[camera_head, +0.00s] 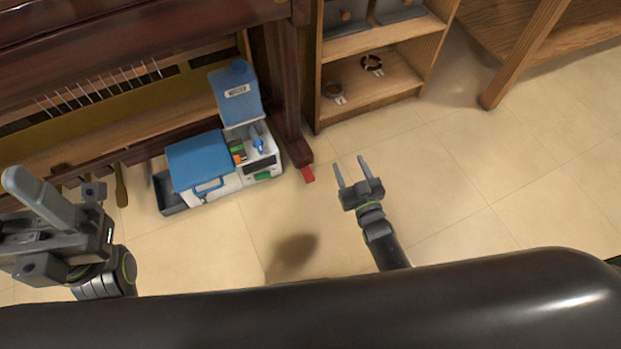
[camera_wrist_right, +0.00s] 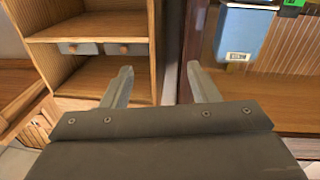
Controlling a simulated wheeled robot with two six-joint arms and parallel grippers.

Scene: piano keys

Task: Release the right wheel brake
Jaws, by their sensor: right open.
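A small red wheel brake lever (camera_head: 307,174) sticks out at the foot of the dark piano leg (camera_head: 285,105), low by the floor. My right gripper (camera_head: 349,162) is to the right of the red lever, apart from it, with its two fingers spread and empty. In the right wrist view the open fingers (camera_wrist_right: 159,72) point toward the wooden shelf and the piano leg; I cannot make out the red lever there. My left gripper (camera_head: 45,200) is at the left edge, with a finger pointing up-left; its jaw opening is unclear.
A wooden shelf (camera_head: 385,85) with rings stands behind on the right, and a wooden table leg (camera_head: 520,55) farther right. The tiled floor (camera_head: 465,180) at right is clear.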

